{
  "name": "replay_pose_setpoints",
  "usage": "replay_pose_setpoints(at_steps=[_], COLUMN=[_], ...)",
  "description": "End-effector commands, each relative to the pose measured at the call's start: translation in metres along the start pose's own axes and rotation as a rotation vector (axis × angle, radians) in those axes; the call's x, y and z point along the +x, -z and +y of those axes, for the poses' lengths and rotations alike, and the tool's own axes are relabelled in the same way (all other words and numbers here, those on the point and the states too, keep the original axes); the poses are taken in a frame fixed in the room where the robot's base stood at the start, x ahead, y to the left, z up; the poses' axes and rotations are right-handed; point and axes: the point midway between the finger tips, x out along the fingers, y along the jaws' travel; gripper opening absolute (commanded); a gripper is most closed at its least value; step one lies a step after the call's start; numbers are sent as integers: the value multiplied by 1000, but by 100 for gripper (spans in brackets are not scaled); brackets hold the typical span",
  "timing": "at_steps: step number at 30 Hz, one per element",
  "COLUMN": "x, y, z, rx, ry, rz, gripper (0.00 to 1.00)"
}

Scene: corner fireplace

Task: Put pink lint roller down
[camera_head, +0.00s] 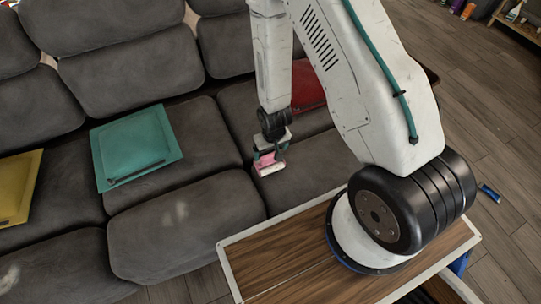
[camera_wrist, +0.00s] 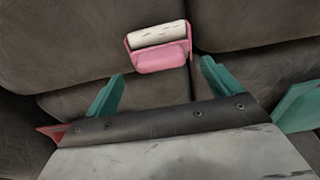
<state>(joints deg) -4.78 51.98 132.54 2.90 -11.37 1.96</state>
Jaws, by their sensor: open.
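The pink lint roller (camera_head: 269,168) lies on the dark grey sofa seat (camera_head: 225,200), just under my gripper (camera_head: 268,153) in the head view. In the wrist view the lint roller (camera_wrist: 158,57) shows its white roll at the top and its pink body below. The teal fingers of my gripper (camera_wrist: 162,74) stand apart, one to each side of the lint roller's lower end. Gaps show between the fingers and the pink body, so the gripper is open. Any handle of the lint roller is hidden or out of view.
A teal flat square (camera_head: 135,140) and a yellow one (camera_head: 17,187) lie on the seats to the left. A red item (camera_head: 308,86) is on the sofa behind my arm. A wooden tabletop with a white edge (camera_head: 275,262) is in front. A blue item (camera_head: 490,193) lies on the floor.

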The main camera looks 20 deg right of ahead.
Motion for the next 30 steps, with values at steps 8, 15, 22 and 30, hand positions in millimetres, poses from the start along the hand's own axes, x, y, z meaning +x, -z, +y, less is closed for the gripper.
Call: replay_pose_setpoints(at_steps=[8,15,22,30], x=[-46,-68,-153,-283], y=[1,5,28,20], z=[0,0,1,8], rx=[0,0,0,-4], ry=[0,2,16,27], rz=[1,4,14,11], gripper=[90,90,90,90])
